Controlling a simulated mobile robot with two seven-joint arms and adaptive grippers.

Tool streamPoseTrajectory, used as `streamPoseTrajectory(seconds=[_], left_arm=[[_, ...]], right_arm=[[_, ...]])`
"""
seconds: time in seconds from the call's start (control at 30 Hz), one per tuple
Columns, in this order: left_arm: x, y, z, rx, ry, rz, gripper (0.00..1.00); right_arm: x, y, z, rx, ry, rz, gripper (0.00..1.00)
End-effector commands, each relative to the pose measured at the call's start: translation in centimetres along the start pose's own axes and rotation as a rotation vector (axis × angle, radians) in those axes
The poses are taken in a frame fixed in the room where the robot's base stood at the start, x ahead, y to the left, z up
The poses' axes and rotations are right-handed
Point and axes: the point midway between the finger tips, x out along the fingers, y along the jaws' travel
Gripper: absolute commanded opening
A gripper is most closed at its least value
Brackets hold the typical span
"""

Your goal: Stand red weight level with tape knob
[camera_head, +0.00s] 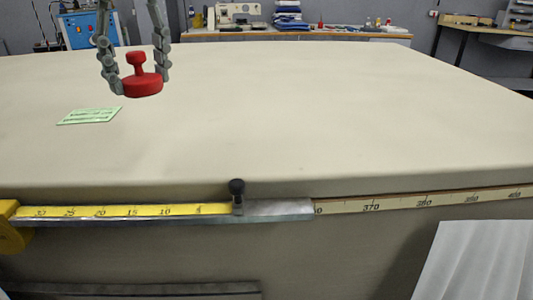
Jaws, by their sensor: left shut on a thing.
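The red weight (142,86), a round disc with a knobbed stem, is upright over the far left part of the table. My left gripper (141,83) reaches down from the top edge and is shut on it, one finger on each side of the disc. I cannot tell how far the weight is above the cloth. The black tape knob (237,187) stands on the measuring rail at the table's front edge, nearer to me and to the right of the weight. My right gripper is not in view.
A green printed card (90,116) lies on the cloth table (320,110), nearer than the weight. A yellow tape (120,211) runs along the front edge left of the knob; a pale scale (420,200) continues right. The cloth behind the knob is clear.

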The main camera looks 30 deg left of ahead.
Motion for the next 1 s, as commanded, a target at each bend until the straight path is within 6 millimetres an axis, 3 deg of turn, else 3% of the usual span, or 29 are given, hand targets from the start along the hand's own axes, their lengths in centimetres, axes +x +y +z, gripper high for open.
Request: streamPoseTrajectory(seconds=[0.27, 0.7, 1.0], left_arm=[[0.5, -0.6, -1.4, -0.008, -0.006, 0.003, 0.03], [4.9, -6.7, -8.7, -0.006, -0.006, 0.005, 0.03], [6.8, -7.7, -10.1, -0.008, -0.002, 0.004, 0.03]], right_arm=[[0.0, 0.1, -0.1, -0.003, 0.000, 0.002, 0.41], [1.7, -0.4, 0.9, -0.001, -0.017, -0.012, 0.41], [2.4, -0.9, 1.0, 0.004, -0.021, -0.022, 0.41]])
